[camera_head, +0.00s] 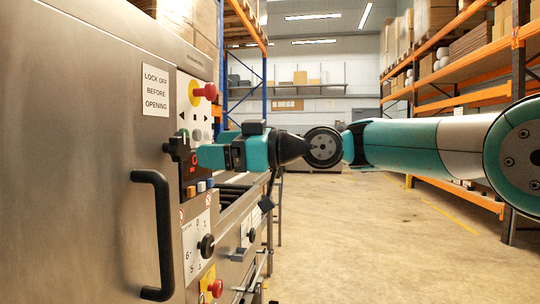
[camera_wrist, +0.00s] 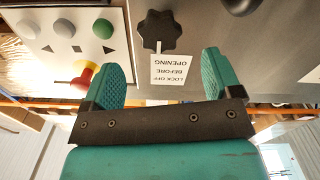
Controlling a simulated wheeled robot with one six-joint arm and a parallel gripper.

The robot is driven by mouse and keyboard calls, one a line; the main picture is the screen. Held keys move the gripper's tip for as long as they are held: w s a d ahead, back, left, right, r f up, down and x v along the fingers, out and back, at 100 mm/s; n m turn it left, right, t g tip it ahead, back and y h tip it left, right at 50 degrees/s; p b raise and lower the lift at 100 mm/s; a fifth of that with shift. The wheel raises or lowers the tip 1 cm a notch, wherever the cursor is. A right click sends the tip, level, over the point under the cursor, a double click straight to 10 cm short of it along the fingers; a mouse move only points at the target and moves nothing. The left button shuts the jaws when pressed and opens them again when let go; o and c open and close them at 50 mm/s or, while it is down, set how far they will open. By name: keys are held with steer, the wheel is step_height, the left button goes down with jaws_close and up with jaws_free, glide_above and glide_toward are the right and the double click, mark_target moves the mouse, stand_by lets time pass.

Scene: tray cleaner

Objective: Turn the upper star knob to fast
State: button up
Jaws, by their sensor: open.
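The upper star knob (camera_head: 177,147) is black and sits on the steel machine's front below the lock-off label. In the wrist view the same black star knob (camera_wrist: 158,31) shows near the top middle, just beyond the fingertips. My gripper (camera_wrist: 160,68) is open, its two teal fingers apart to either side of the knob's line, with nothing between them but the label behind. In the head view my gripper (camera_head: 208,156) is level with the knob and close to it, on its right. I cannot see a gap or contact for certain. No "fast" mark is readable.
A red stop button (camera_head: 205,92) on yellow is above; it shows beside a finger in the wrist view (camera_wrist: 84,76). A black handle (camera_head: 160,235) juts out at lower left. A lower black knob (camera_head: 207,246) and another red button (camera_head: 215,288) are below. Open floor lies right.

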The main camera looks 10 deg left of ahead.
steer(key=d, duration=0.9)
steer(key=shift+s+d+b, duration=0.35)
steer(key=shift+s+d, duration=0.05)
steer(key=s+d+f+m+h, duration=0.65)
steer(key=s+d+f, duration=0.25)
steer(key=s+f, duration=0.3)
steer(key=s+d+f+m+h, duration=0.65)
steer(key=s+d+f, duration=0.35)
steer(key=s+f, duration=0.3)
step_height(320, 180, up, 23)
steer(key=s+g+p, duration=0.1)
steer(key=p, duration=2.2)
steer(key=shift+d+h, duration=0.3)
steer(key=shift+h, duration=0.1)
